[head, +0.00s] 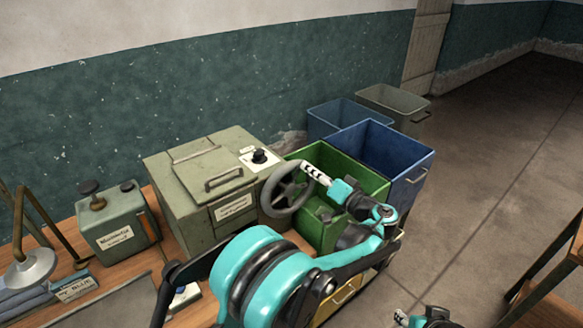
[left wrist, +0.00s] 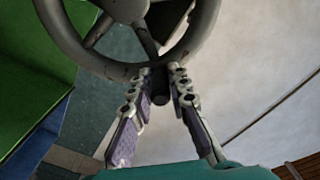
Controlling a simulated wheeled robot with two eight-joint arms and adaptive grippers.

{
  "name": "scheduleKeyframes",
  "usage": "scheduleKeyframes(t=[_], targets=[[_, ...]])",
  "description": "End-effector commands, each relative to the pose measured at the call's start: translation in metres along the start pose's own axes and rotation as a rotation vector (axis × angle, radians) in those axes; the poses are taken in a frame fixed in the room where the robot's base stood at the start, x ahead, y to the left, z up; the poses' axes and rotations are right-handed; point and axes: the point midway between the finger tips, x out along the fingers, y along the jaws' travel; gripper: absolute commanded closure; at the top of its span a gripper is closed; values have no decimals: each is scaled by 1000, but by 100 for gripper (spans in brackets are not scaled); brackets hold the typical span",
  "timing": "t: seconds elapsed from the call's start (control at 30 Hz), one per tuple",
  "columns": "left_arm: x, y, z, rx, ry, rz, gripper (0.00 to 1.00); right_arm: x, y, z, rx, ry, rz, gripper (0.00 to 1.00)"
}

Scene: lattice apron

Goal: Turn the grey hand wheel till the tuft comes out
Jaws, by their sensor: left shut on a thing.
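The grey hand wheel (head: 271,207) is on the right side of a grey-green box machine (head: 185,207). My left gripper (head: 312,171) reaches the upper right of its rim. In the left wrist view, the wheel (left wrist: 67,40) fills the top, and the two fingers of my left gripper (left wrist: 162,80) close on a dark handle (left wrist: 160,88) at its rim. My right gripper (head: 402,318) is partly in view at the bottom edge; its jaws cannot be made out. I see no tuft in either view.
A green bin (head: 355,172) stands just behind the wheel, with a blue bin (head: 410,165) beside it and more bins behind. A small labelled box (head: 122,232) and a lamp (head: 30,267) are at the left of the wooden bench. Open floor (head: 480,190) lies to the right.

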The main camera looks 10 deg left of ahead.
Motion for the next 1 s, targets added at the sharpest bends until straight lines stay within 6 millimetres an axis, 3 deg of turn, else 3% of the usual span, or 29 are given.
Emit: scheduleKeyframes(t=[0.13,0.47,0.8,1.0], targets=[[0,21,-1,-1,-1,3,100,9,0,6,0,0,0,60],[0,22,-2,0,0,1,100,8,0,6,0,0,0,60],[0,58,9,-1,-1,2,100,28,0,20,0,0,0,60],[0,58,7,-1,0,2,100,26,0,19,0,0,0,60]])
